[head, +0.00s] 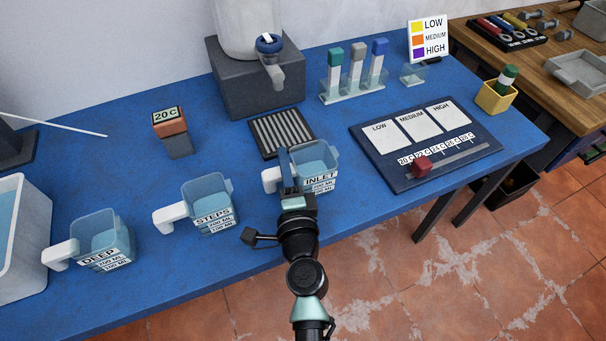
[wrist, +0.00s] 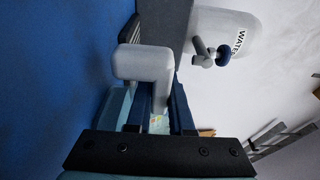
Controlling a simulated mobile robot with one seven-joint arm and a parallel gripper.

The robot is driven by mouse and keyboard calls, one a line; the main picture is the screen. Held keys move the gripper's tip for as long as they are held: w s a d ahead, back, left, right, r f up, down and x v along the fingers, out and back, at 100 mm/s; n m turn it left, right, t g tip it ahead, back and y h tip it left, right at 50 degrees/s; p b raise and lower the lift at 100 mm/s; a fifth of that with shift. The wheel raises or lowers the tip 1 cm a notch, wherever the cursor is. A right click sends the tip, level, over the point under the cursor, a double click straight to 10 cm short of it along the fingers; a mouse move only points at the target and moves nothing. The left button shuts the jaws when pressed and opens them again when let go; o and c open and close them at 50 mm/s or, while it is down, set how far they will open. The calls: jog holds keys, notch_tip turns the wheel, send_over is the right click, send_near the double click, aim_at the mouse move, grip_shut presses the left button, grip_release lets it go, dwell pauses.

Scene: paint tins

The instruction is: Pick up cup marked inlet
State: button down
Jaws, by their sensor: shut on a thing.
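The cup marked INLET (head: 318,160) is a clear blue square cup with a white handle (head: 269,180) on its left side. It looks upright, beside the striped drip grate. I cannot tell whether its base touches the table. My gripper (head: 287,168) is at the handle side of this cup and is shut on the handle. In the wrist view the pale handle (wrist: 145,64) sits between the dark blue fingers of my gripper (wrist: 160,100). My gripper hides part of the cup's left side in the head view.
The STEPS cup (head: 208,203) and DEEP cup (head: 100,240) stand to the left on the blue table (head: 150,295). The water dispenser (head: 255,80) and drip grate (head: 281,133) are behind. A test-tube rack (head: 352,90) and slider board (head: 425,140) are to the right.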

jog(key=shift+r, duration=0.1)
dwell(0.3)
notch_tip(320, 180, up, 18)
jog(key=p, duration=1.4)
jog(key=shift+p, duration=0.4)
jog(key=c, duration=1.4)
grip_release()
grip_shut()
